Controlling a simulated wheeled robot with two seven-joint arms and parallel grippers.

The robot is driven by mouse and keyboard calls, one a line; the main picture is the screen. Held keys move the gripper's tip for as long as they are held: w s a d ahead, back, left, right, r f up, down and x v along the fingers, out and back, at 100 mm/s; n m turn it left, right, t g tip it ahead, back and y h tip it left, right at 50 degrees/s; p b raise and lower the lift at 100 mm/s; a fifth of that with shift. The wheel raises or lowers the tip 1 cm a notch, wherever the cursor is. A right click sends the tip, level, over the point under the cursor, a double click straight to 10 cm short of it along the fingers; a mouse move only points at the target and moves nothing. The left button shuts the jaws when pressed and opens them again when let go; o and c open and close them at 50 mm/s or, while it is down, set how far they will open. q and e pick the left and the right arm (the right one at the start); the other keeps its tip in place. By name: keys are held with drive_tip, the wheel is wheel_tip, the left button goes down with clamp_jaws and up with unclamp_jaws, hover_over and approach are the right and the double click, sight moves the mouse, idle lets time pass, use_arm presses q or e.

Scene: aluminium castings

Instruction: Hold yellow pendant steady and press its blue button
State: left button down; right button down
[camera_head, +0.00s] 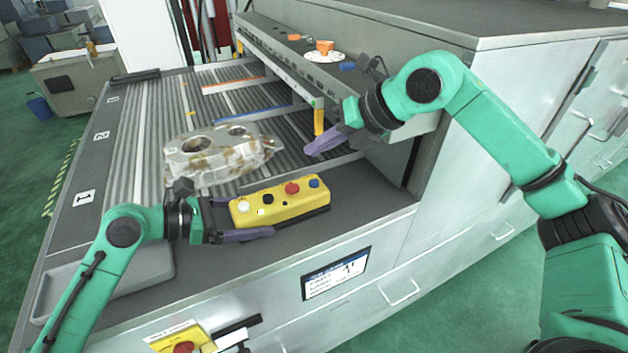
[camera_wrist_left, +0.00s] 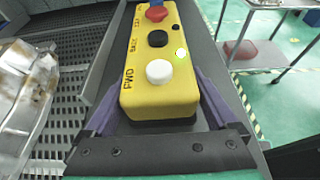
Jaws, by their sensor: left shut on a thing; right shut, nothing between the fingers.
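The yellow pendant (camera_head: 282,207) lies on the dark front ledge of the bench, with white, black, red and blue buttons in a row. The blue button (camera_head: 314,183) is at its right end, and is partly cut off at the top in the left wrist view (camera_wrist_left: 157,3). My left gripper (camera_head: 245,219) is shut on the pendant's left, white-button end; its purple fingers flank the yellow body in the left wrist view (camera_wrist_left: 160,103). My right gripper (camera_head: 312,150) is shut and empty, above and behind the blue button, apart from it.
An aluminium casting (camera_head: 215,156) lies on the ribbed conveyor (camera_head: 135,140) behind the pendant. A yellow post (camera_head: 319,121) hangs near my right gripper. A metal cabinet (camera_head: 440,165) bounds the right side. A grey tray (camera_head: 150,268) is near my left arm.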

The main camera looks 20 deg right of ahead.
use_arm(q)
unclamp_jaws()
